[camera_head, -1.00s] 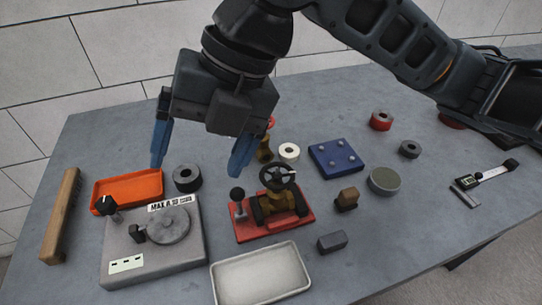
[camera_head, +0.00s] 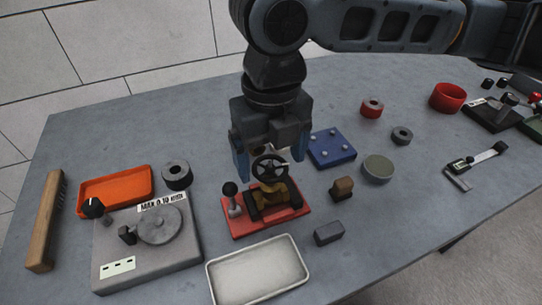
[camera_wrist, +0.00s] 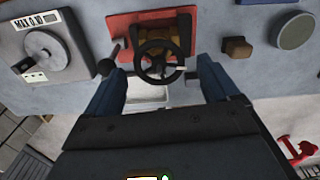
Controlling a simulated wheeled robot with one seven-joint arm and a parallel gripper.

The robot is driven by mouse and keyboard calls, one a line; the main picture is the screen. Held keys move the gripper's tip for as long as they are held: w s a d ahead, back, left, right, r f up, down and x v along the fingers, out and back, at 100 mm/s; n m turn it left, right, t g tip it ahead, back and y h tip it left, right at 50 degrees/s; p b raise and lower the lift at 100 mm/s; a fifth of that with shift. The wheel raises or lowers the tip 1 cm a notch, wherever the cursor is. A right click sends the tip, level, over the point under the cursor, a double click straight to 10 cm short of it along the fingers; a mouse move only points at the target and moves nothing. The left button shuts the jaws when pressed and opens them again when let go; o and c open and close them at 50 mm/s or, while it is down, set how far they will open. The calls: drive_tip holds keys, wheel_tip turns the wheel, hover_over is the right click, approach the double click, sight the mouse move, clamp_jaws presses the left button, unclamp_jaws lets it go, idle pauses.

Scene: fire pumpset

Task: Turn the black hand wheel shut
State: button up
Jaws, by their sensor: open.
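The black hand wheel (camera_head: 270,168) sits on top of a brass valve body (camera_head: 268,198), which is mounted on a red base plate (camera_head: 236,226). A lever with a black ball knob (camera_head: 230,190) stands on the same plate, left of the wheel. My gripper (camera_head: 270,165) is open, with blue fingers pointing down behind and around the wheel in the head view. In the wrist view the hand wheel (camera_wrist: 160,60) shows in front of the gap between the two fingers (camera_wrist: 165,85). I cannot tell whether a finger touches the rim.
A grey device with a round dial (camera_head: 150,255) and an orange tray (camera_head: 115,190) are on the left. A white tray (camera_head: 258,272) lies in front. A blue block (camera_head: 332,148), a brown block (camera_head: 342,188) and a grey block (camera_head: 328,233) are close on the right.

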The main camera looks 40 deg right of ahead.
drive_tip(key=shift+f, duration=0.3)
drive_tip(key=c, duration=1.1)
drive_tip(key=shift+o, duration=0.2)
